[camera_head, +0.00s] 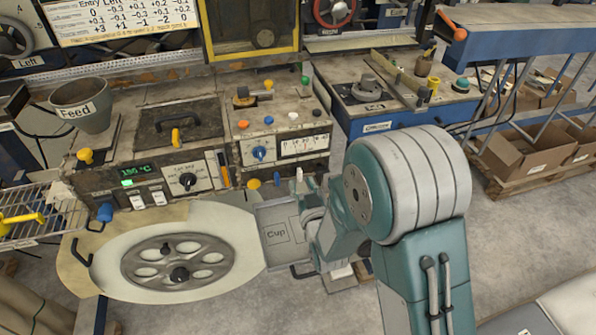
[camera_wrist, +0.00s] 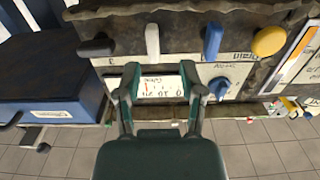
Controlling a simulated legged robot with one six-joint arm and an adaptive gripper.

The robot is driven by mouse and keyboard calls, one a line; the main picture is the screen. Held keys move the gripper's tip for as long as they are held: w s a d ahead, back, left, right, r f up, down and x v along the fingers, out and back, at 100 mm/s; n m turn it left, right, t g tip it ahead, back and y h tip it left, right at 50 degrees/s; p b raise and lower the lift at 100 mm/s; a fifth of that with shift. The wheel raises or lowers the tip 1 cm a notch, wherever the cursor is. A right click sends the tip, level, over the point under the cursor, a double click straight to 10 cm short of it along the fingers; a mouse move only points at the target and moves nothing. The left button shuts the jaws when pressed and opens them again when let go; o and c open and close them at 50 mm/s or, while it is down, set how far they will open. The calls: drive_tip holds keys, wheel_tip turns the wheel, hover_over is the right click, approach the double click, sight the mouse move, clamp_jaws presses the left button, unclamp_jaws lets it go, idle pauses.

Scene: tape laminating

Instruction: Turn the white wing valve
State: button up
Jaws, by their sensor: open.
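The white wing valve (camera_wrist: 152,40) shows in the wrist view as an upright white handle on the worn machine edge, just beyond my fingertips. It stands between a black handle (camera_wrist: 97,47) on the left and a blue one (camera_wrist: 212,40) on the right. My gripper (camera_wrist: 160,78) is open and empty, its two fingers apart in front of a white gauge (camera_wrist: 160,88). The valve is beyond the fingertips, slightly left of the gap's centre, and no contact shows. In the head view the white valve (camera_head: 299,174) is small, close to my gripper (camera_head: 311,190).
A yellow knob (camera_wrist: 269,41) is right of the blue handle. In the head view, the machine has a temperature panel (camera_head: 150,187), and a plate with a handwheel (camera_head: 176,262) is at lower left. A blue machine (camera_head: 385,105) stands behind my arm.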

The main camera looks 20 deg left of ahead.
sight(302, 175)
drive_tip(key=x, duration=0.4)
drive_tip(key=shift+w+d+r, duration=0.1)
drive_tip(key=shift+w+d, duration=0.2)
drive_tip(key=shift+w, duration=0.1)
drive_tip(key=shift+a, duration=0.35)
drive_tip(key=shift+d, duration=0.1)
drive_tip(key=c, duration=0.7)
drive_tip(key=shift+d, duration=0.15)
clamp_jaws()
